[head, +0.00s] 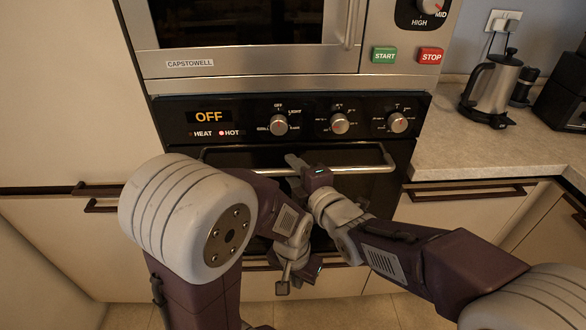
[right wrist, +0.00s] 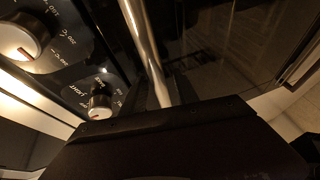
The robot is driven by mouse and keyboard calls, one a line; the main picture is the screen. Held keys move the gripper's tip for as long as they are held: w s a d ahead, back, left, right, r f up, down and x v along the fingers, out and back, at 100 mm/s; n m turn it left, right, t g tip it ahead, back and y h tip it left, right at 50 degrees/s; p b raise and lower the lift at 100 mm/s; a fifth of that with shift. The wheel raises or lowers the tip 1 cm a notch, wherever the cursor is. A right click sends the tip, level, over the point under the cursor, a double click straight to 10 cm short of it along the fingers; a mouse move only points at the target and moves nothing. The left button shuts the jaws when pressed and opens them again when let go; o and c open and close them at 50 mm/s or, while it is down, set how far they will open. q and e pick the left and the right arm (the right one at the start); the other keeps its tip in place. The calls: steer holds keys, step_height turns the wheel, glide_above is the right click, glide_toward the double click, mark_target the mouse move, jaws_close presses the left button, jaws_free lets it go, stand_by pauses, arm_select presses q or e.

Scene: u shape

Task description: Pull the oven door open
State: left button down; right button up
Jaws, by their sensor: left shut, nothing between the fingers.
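The oven door (head: 379,192) is a dark panel below the knob panel and looks closed. Its silver handle bar (head: 355,169) runs across the top of the door; it also shows in the right wrist view (right wrist: 146,42). My right gripper (head: 297,163) is at the middle of the handle. In the right wrist view the bar passes between its two dark fingers (right wrist: 161,92); whether they press on it is unclear.
The knob panel (head: 365,104) is just above the handle, with a microwave (head: 260,83) over it. A counter (head: 450,155) with a kettle (head: 492,88) is at the right. Drawer handles (head: 470,194) flank the oven. Some floor (head: 335,312) shows below.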

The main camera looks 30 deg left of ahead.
jaws_close()
stand_by(1.2)
